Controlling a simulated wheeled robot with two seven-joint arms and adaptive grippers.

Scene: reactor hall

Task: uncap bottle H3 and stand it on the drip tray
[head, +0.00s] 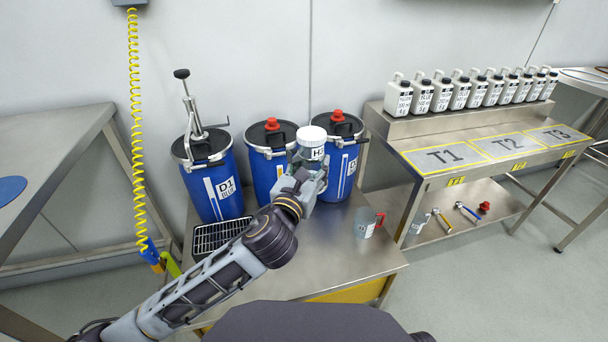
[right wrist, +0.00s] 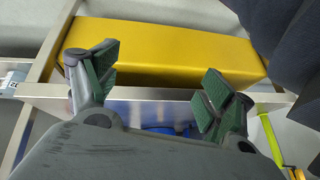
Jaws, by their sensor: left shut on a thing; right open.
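Bottle H3 (head: 317,154) is in my left gripper (head: 306,178), held upright above the steel bench, in front of the blue drums. Its white cap (head: 312,135) is on top. The gripper is shut around the bottle's lower part and hides some of it. The drip tray (head: 203,247), a dark tray with a metal grate, lies on the bench to the left of the bottle, with my left arm partly in front of it. No bottle shows on it. My right gripper (right wrist: 150,88) is open and empty in the right wrist view, facing a yellow box-shaped part under the bench.
Three blue drums stand behind the bench; the left drum (head: 213,180) carries a tall hand pump. A clear jug (head: 364,224) with a red handle stands on the bench's right side. White canisters (head: 442,94) line the right-hand shelf. The bench's front middle (head: 330,265) is clear.

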